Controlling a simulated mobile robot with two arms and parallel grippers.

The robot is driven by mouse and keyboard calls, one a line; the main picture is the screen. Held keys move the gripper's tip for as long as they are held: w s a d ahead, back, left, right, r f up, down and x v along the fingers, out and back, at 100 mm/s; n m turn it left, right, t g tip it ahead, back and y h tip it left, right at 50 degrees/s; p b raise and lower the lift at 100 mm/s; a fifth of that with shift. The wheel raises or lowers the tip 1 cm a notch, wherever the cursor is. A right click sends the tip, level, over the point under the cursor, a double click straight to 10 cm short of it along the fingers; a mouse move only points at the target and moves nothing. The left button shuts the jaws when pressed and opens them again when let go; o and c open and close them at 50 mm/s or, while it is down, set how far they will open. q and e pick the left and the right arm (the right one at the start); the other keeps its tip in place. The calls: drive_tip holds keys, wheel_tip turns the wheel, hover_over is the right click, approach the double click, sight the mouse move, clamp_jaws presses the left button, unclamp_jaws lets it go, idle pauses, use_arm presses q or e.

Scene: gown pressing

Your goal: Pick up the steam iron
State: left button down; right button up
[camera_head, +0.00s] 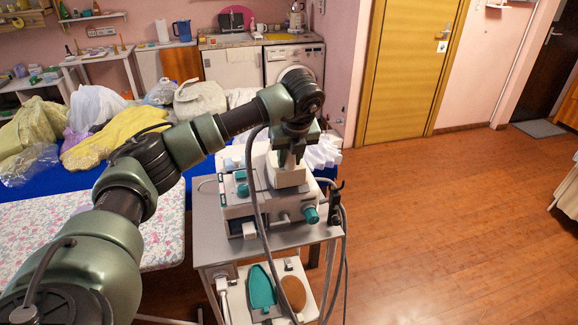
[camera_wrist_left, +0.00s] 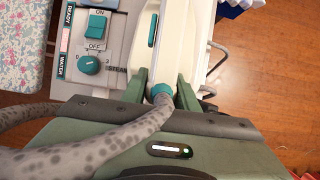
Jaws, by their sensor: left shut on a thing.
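The steam iron (camera_head: 287,178) is white. It sits at the top of the white and teal steam station (camera_head: 238,208) on a metal cart. My left gripper (camera_head: 290,160) comes down on it from above. In the left wrist view the iron's white handle (camera_wrist_left: 147,50), with a teal button, lies between the green fingers of my left gripper (camera_wrist_left: 160,85), which are shut on it. Whether the iron is clear of the station cannot be told. The station's ON/OFF switch and knob (camera_wrist_left: 89,65) show beside it. My right gripper is out of view.
A grey hose (camera_wrist_left: 150,122) crosses close in front of the gripper. A floral ironing board (camera_head: 165,235) is at left, with heaped bagged garments (camera_head: 110,140) behind. The wooden floor (camera_head: 450,230) at right is clear.

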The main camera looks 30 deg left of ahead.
use_arm(q)
wheel_tip(320, 180, up, 11)
drive_tip(key=shift+w+r+b, duration=0.1)
drive_tip(key=shift+r+b, duration=0.05)
drive_tip(key=shift+b, duration=1.1)
wheel_tip(320, 180, up, 7)
drive_tip(key=shift+f, duration=0.2)
drive_tip(key=c, duration=1.9)
unclamp_jaws()
drive_tip(key=shift+c, duration=0.2)
clamp_jaws()
